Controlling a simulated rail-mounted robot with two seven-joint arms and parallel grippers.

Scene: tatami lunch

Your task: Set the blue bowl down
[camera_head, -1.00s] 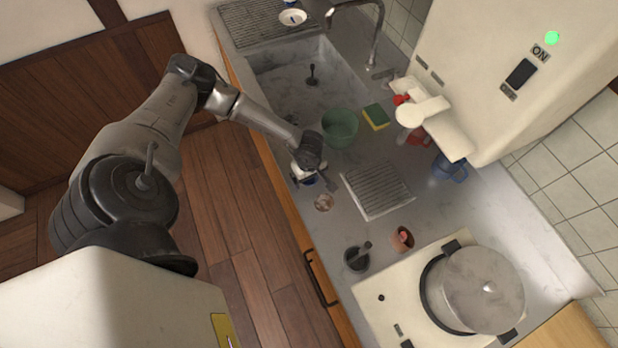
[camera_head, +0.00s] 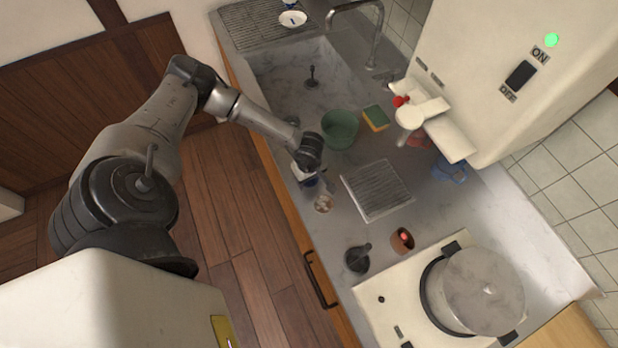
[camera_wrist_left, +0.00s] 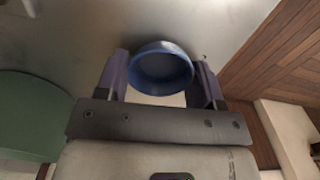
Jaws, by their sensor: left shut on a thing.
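The blue bowl (camera_wrist_left: 162,72) shows between the two fingers of my left gripper (camera_head: 309,180) in the left wrist view, with its round opening facing the camera. The gripper is shut on it. In the head view only a small blue and white part of the bowl shows below the dark wrist, over the counter near its front edge. I cannot tell whether the bowl touches the counter. My right gripper is not in view.
A green bowl (camera_head: 340,129) stands close behind the gripper, beside the sink. A ribbed grey tray (camera_head: 377,190) lies to its right. A small round item (camera_head: 323,203) lies just below the gripper. A mortar (camera_head: 357,259), brown cup (camera_head: 402,240) and lidded pot (camera_head: 482,290) are nearer.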

